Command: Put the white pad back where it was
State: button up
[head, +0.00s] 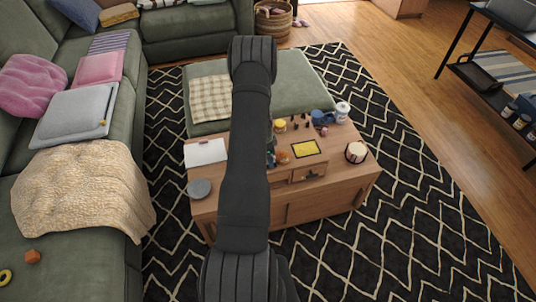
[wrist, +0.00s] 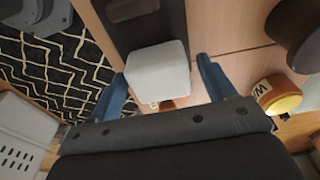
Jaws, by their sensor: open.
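A white block-like pad with rounded corners (wrist: 160,72) shows in the wrist view, lying between my gripper's two blue fingers. My gripper (wrist: 161,68) is open, with a finger on each side of the pad and a visible gap at the right finger. I cannot tell whether the pad touches the left finger or what it rests on. In the head view my arm covers the middle of the coffee table (head: 290,204) and hides most of my gripper and this pad. A flat white sheet-like item (head: 206,152) lies at the table's left.
A yellow-sided jar (wrist: 280,96) stands right of my gripper in the wrist view. The table also holds a grey disc (head: 199,188), a yellow-faced rectangle (head: 304,148), a round dark-sided container (head: 356,152), a blue mug (head: 318,117) and several small items. A sofa stands left.

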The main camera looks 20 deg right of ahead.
notch_tip(320, 180, up, 12)
jog(key=a, duration=0.1)
jog(key=shift+a, duration=0.25)
dwell(0.5)
jog(key=f, duration=0.4)
jog(key=d+f, duration=0.1)
jog(key=f, duration=0.7)
jog(key=shift+d+f, duration=0.2)
jog(key=shift+d, duration=0.05)
notch_tip(320, 180, up, 3)
jog(key=shift+f, duration=0.2)
jog(key=shift+r, duration=0.55)
